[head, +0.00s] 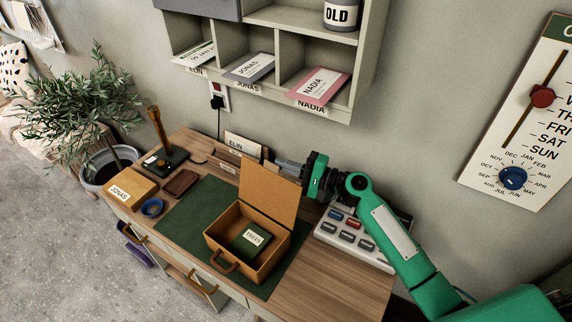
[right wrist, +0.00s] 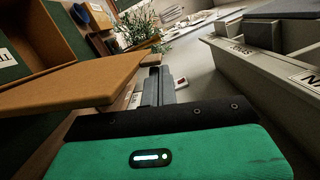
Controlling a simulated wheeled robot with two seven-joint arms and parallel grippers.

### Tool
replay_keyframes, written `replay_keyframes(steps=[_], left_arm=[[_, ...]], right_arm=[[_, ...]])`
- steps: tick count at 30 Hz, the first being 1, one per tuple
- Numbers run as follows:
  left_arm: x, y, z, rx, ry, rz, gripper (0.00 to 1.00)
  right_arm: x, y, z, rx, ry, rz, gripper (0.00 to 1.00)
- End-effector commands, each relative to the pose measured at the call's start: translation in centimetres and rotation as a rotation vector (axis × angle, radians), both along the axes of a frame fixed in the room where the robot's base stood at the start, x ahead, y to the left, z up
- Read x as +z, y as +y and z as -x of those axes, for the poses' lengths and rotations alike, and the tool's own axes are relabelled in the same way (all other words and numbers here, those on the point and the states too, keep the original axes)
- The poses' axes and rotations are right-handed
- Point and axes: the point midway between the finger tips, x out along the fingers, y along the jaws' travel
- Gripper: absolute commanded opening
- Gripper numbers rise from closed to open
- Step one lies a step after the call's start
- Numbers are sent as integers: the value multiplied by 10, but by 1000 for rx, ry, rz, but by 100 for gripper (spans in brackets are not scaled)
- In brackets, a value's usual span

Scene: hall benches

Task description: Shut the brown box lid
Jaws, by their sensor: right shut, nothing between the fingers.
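The brown box (head: 228,254) sits on the green mat on the desk, with a dark green item with a white label (head: 250,238) inside. Its lid (head: 270,196) stands open and upright at the back. In the right wrist view the lid (right wrist: 80,85) shows edge-on, just left of my gripper. My right gripper (head: 283,163) is shut and empty, behind the lid near its top right; it also shows in the right wrist view (right wrist: 158,82). I cannot tell whether it touches the lid. My left gripper is not in view.
A button panel (head: 345,240) lies right of the box under my right arm. A card holder labelled ELIN (head: 242,144) stands behind. Wall cubbies (head: 365,60) hang above. A stamp stand (head: 163,158), blue ring (head: 152,207) and yellow JONAS box (head: 128,188) are left. The front right desk is clear.

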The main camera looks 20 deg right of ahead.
Motion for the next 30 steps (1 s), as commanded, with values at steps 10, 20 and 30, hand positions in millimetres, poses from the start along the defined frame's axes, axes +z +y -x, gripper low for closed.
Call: replay_keyframes(steps=[10, 20, 30], left_arm=[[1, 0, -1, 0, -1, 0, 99], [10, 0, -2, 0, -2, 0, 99], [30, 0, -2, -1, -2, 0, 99]], right_arm=[[9, 19, 16, 1, -95, 114, 0], [17, 58, 49, 3, -284, 341, 0], [8, 101, 84, 3, -490, 589, 0]])
